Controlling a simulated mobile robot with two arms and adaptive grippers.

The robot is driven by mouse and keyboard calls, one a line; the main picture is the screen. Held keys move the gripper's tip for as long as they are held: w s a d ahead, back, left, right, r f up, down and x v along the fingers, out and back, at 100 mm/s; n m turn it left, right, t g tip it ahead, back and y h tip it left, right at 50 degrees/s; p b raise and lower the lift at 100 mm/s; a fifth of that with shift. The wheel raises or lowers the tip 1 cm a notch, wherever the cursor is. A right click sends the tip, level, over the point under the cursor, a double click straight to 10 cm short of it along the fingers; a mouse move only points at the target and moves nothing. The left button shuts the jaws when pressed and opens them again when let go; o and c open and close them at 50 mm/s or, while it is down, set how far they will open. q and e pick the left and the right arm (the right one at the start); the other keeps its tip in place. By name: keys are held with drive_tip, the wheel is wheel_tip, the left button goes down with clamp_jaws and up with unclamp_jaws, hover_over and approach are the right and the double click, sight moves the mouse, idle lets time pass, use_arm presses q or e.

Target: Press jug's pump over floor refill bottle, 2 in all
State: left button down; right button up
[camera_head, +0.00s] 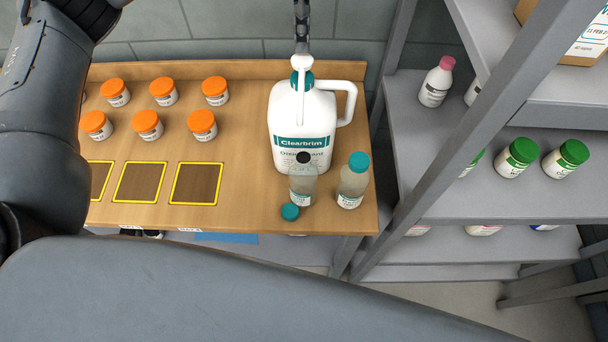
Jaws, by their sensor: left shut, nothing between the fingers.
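A large white Clearbrim jug (301,122) stands on the wooden bench top, its handle to the right. Its white pump head (301,62) sits on a teal collar. A clear bottle (303,188) without a cap stands directly in front of the jug, its dark round mouth showing. A teal cap (290,211) lies beside it. A second bottle (352,184) with a teal cap stands to its right. The bottle labels are too small to read. My left gripper (302,46) is shut and empty, right above the pump head; I cannot tell if it touches. My right gripper is not in view.
Several orange-lidded jars (163,91) stand at the left of the bench (240,150), behind yellow-edged dark squares (196,184). A grey shelf rack (420,134) with bottles and green-lidded jars stands close on the right. My grey arm parts cover the left and lower front.

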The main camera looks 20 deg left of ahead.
sight(302, 58)
use_arm(q)
drive_tip(key=shift+f, duration=0.15)
drive_tip(key=shift+f+b, duration=1.65)
drive_tip(key=shift+f, duration=0.15)
drive_tip(key=shift+r, duration=0.1)
drive_tip(key=shift+r+p, duration=1)
drive_tip(key=shift+r, duration=0.75)
